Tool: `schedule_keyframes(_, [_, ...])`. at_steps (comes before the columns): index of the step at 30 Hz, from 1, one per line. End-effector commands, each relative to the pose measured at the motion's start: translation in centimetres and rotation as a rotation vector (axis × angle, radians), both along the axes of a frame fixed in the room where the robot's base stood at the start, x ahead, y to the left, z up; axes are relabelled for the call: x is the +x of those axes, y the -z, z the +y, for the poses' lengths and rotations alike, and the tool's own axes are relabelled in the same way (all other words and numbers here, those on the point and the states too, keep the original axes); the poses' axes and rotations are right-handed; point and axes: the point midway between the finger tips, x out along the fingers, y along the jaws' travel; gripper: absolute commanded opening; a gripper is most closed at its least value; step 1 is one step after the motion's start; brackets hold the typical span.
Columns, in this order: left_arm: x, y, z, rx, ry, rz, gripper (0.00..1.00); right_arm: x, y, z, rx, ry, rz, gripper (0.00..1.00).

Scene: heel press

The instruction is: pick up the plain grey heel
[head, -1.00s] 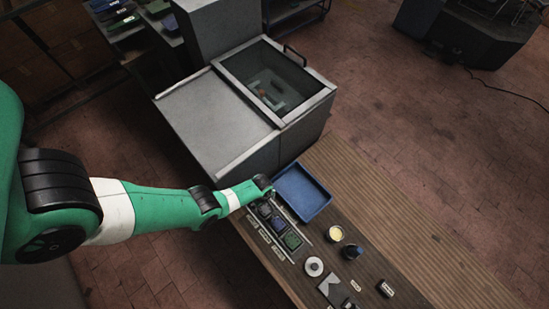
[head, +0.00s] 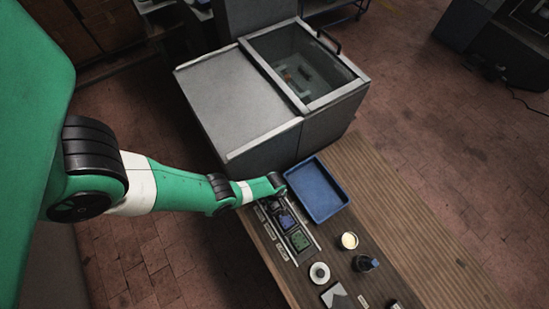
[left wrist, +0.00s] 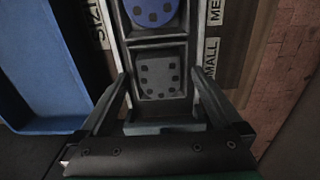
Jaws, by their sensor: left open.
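The plain grey heel (left wrist: 158,76) lies in a compartment of a narrow rack (left wrist: 158,45), with dark square dots on its face. My left gripper (left wrist: 160,82) is open, its two fingers on either side of the grey heel's compartment in the left wrist view. I cannot tell whether they touch the heel or the rack. A blue heel (left wrist: 151,10) lies in the adjoining compartment. In the head view my left arm reaches the rack's far end, and its fingertips are hard to make out there. The blue heel (head: 287,222) and a green piece (head: 299,240) lie further along. My right gripper is not in view.
A blue tray (head: 343,204) sits close beside the rack. A large grey metal box (head: 235,95) with an open bay stands behind. A cream-topped cup (head: 348,241), a dark bottle (head: 365,263) and a white ring (head: 319,273) stand toward the near end of the table.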

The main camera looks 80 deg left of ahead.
Motion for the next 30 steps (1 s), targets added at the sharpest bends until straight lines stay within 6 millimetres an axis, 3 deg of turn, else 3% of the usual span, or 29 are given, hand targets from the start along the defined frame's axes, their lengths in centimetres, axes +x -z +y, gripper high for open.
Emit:
schedule_keyframes(4, [0.03,-0.23,0.01,0.000,0.000,0.000,0.98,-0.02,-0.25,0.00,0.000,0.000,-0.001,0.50])
schedule_keyframes(19, [0.01,-0.22,-0.01,0.000,0.000,0.000,0.09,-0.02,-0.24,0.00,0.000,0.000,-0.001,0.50])
schedule_keyframes(30, [0.04,-1.04,-0.01,0.000,0.001,0.000,0.09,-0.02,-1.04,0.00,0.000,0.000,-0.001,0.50])
